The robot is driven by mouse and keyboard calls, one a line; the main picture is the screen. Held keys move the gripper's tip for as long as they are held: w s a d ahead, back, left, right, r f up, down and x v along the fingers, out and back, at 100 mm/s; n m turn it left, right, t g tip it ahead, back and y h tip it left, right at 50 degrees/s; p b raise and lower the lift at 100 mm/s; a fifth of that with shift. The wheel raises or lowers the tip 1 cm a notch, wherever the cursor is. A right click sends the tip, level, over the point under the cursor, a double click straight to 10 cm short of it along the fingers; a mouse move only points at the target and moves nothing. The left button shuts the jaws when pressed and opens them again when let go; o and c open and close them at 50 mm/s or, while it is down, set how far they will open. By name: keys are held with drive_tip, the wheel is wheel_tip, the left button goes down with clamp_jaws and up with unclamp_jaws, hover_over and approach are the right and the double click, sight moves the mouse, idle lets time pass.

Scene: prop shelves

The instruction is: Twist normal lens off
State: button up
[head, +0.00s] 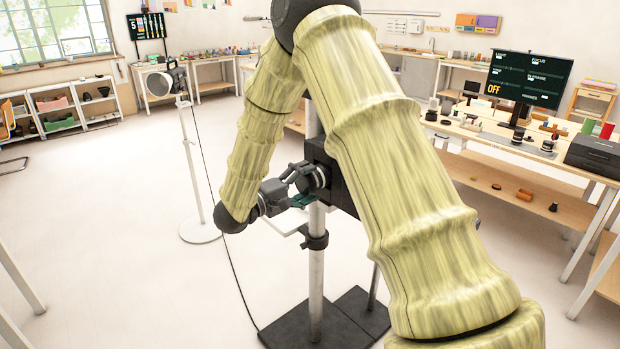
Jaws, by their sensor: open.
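The normal lens (314,179) is a dark, ringed cylinder on the left side of a black camera body (331,172), which is mounted on a grey pole in the middle of the head view. My gripper (305,187) is at the lens, with its fingers open and reaching toward it from the left. I cannot tell whether the fingers touch the lens. My upper arm hides the right part of the camera body.
A studio lamp (160,84) stands on a white-based pole at the left, its cable running along the floor. A workbench (470,131) at the right holds several lenses and a monitor (527,80) reading "OFF". The left floor is mostly clear.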

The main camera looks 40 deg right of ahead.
drive_tip(key=shift+c, duration=0.5)
drive_tip(key=c, duration=1)
drive_tip(key=shift+o, duration=0.2)
drive_tip(key=shift+r, duration=0.1)
drive_tip(key=shift+r+n+p, duration=0.2)
drive_tip(key=shift+n+p, duration=1.1)
drive_tip(key=shift+p, duration=1.8)
drive_tip(key=shift+d+f+n+p, duration=0.1)
drive_tip(key=shift+n+p, duration=0.2)
drive_tip(key=shift+p, duration=0.25)
drive_tip(key=shift+p, duration=0.4)
drive_tip(key=shift+n+p, duration=1.4)
drive_tip(key=shift+p, duration=0.75)
drive_tip(key=shift+s+n+p, duration=0.1)
drive_tip(key=shift+n+p, duration=0.5)
drive_tip(key=shift+p, duration=0.2)
